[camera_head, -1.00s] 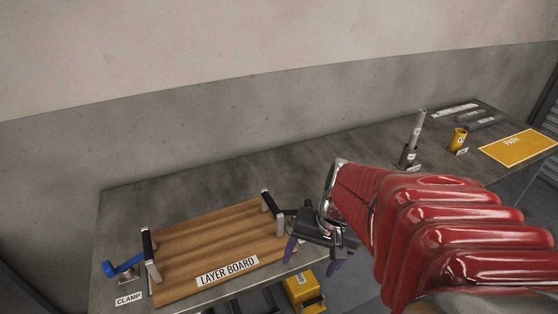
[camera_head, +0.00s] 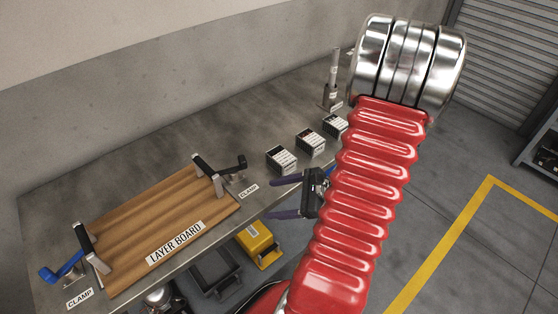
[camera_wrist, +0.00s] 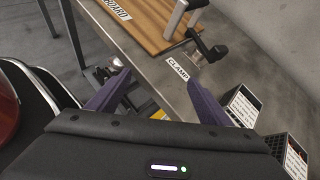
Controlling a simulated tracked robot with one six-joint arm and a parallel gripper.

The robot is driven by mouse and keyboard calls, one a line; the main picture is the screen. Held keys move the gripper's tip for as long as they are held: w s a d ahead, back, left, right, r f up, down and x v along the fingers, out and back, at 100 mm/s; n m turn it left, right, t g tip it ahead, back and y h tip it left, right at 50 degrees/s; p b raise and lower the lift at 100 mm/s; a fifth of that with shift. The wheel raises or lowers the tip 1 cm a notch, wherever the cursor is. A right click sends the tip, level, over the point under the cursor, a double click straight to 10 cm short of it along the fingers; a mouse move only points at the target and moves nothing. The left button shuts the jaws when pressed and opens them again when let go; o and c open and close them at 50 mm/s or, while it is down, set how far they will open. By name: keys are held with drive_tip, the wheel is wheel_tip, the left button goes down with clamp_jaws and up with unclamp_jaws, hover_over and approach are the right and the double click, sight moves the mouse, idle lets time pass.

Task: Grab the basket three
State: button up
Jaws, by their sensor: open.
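Three small dark baskets with white labels stand in a row on the grey table: a near one (camera_head: 281,160), a middle one (camera_head: 311,143) and a far one (camera_head: 335,125) partly behind my red arm. Their label text is too small to read, so I cannot tell which is basket three. My gripper (camera_head: 272,199) has its purple fingers spread and empty, by the table's front edge, left of and below the near basket. In the wrist view, my gripper (camera_wrist: 158,80) shows two parted fingers, with one basket (camera_wrist: 243,106) and another (camera_wrist: 290,154) right of them.
The layer board (camera_head: 150,228) with its handles and clamps lies on the left of the table (camera_head: 240,125). A dark holder with a metal rod (camera_head: 333,85) stands farther back. A yellow case (camera_head: 258,243) and a dark bin (camera_head: 215,268) are below the front edge.

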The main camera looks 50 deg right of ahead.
drive_tip(key=w+d+f+m+t+h, duration=0.1)
drive_tip(key=d+m+t+h, duration=0.25)
drive_tip(key=d+m, duration=0.35)
drive_tip(key=m+h, duration=0.3)
drive_tip(key=h, duration=0.1)
approach(284, 159)
drive_tip(key=shift+w+d+f+t, duration=0.2)
drive_tip(key=shift+w+d+f, duration=0.2)
drive_tip(key=shift+f, duration=0.2)
drive_tip(key=shift+w+d+f+t, duration=0.15)
drive_tip(key=shift+w+d+f, duration=0.25)
drive_tip(key=shift+f, duration=0.15)
drive_tip(key=shift+y, duration=0.25)
drive_tip(key=shift+w, duration=0.1)
drive_tip(key=shift+x, duration=4.25)
drive_tip(key=shift+a, duration=0.1)
drive_tip(key=shift+a+x, duration=0.15)
drive_tip(key=shift+x, duration=1.15)
drive_tip(key=shift+a+x, duration=0.1)
drive_tip(key=shift+x, duration=1.2)
drive_tip(key=shift+w+d+r, duration=0.1)
drive_tip(key=shift+r, duration=0.05)
